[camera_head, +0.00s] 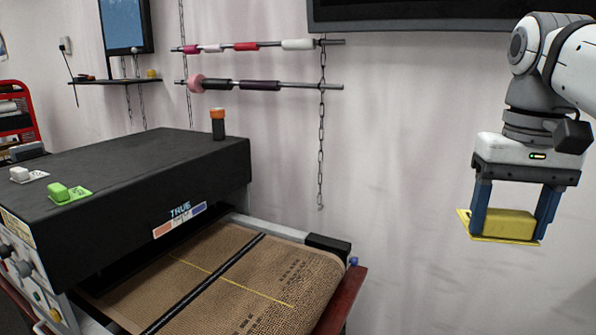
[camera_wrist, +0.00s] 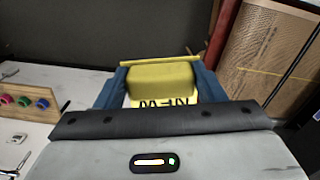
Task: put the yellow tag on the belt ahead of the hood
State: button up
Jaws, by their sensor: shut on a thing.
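The yellow tag (camera_head: 504,225) is a yellow block on a flat yellow plate, held up in the air to the right of the belt. My gripper (camera_head: 515,215) is shut on it, with blue fingers on either side of the block. In the wrist view the tag (camera_wrist: 162,82) sits between the fingers, with dark lettering partly visible on its plate. The brown mesh belt (camera_head: 225,275) comes out from under the dark hood (camera_head: 130,185); it also shows at the right of the wrist view (camera_wrist: 275,50).
A green tag (camera_head: 62,192) and a white tag (camera_head: 22,174) lie on the hood, with an orange-capped dark cylinder (camera_head: 218,124) at its back corner. Rolls hang on wall rods (camera_head: 265,85). A black bar crosses the belt, which is otherwise clear of objects.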

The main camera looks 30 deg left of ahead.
aim_at(261, 293)
jog(key=u, duration=0.25)
jog(key=i, duration=1.95)
jog(key=u, duration=2.9)
